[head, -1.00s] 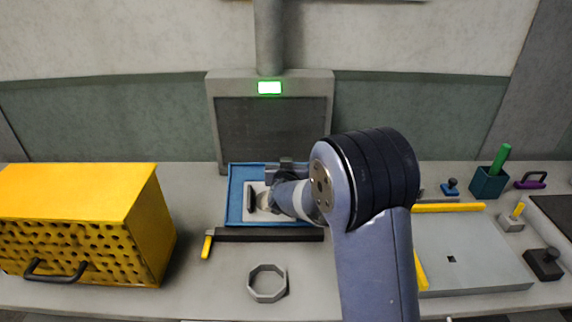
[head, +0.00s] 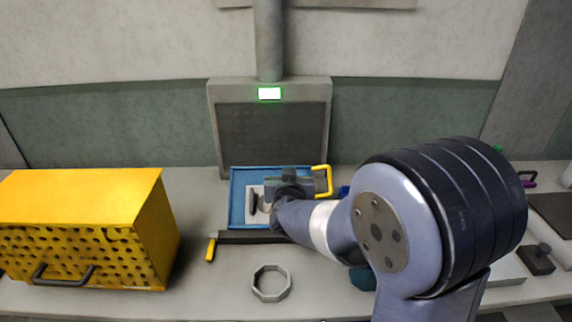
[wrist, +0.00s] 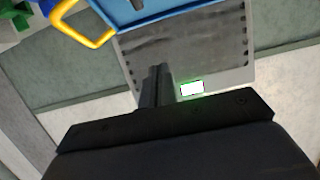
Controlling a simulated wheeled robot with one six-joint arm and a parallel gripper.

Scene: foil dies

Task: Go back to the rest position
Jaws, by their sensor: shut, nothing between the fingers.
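My gripper (head: 290,176) hangs over the blue tray (head: 236,200) in the head view, in front of the grey upright panel. In the wrist view my gripper (wrist: 157,72) shows its two fingers together, with nothing between them. The tray also shows at the top of the wrist view (wrist: 165,12), with a yellow loop handle (wrist: 82,30) at its side. In the tray a pale block with a dark upright grip (head: 253,200) sits just left of my gripper. My arm hides part of the tray and much of the right side of the bench.
The grey panel (head: 272,130) carries a lit green-edged display (head: 269,93). A yellow perforated box (head: 80,225) stands at left. A dark bar with a yellow end (head: 211,248) and a grey ring (head: 271,284) lie in front. A dark knobbed block (head: 538,259) is at right.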

